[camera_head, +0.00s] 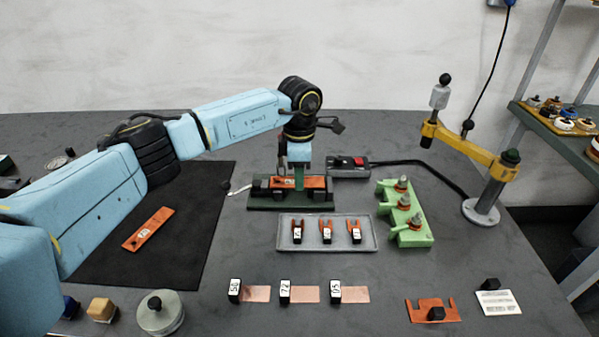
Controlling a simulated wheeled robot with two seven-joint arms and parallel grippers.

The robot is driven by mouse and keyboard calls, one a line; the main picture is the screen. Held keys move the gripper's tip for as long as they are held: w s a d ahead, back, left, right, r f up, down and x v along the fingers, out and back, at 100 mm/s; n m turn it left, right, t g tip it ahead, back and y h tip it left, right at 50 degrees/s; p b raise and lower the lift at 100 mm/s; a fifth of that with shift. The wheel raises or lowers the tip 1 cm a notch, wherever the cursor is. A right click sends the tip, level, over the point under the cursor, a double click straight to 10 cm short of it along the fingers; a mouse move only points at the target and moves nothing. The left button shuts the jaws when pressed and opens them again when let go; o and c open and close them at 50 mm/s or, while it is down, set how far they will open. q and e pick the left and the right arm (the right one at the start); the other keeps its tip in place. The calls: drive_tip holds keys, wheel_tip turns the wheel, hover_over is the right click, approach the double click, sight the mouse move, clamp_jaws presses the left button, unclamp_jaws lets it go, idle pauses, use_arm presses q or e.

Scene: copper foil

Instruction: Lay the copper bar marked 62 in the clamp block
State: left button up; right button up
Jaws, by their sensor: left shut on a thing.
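My left gripper (299,178) points down over the dark green clamp block (290,204) with black parts, near the table's middle. It is shut on an orange copper bar (313,183), which lies level at the block, between its black parts. The fingers cover part of this bar, and its number is too small to read. I cannot tell whether it rests fully on the block. A second copper bar (148,229) with a small white label lies slanted on the black mat (190,255); its number is not clear either. My right gripper is not in view.
A grey tray (265,243) with several small copper forks lies in front of the block. A green terminal block (418,238) stands to the right. A switch box (345,167) sits behind, and a yellow-armed stand (460,145) at right. Labelled copper strips (257,293) lie at the front.

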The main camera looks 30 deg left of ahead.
use_arm(q)
drive_tip(key=shift+a+f, duration=0.1)
drive_tip(key=shift+f, duration=0.3)
idle(0.4)
drive_tip(key=o, duration=0.8)
drive_tip(key=shift+r, duration=0.6)
drive_tip(key=shift+r+p, duration=1.05)
drive_tip(key=o, duration=0.6)
drive_tip(key=shift+c, duration=0.2)
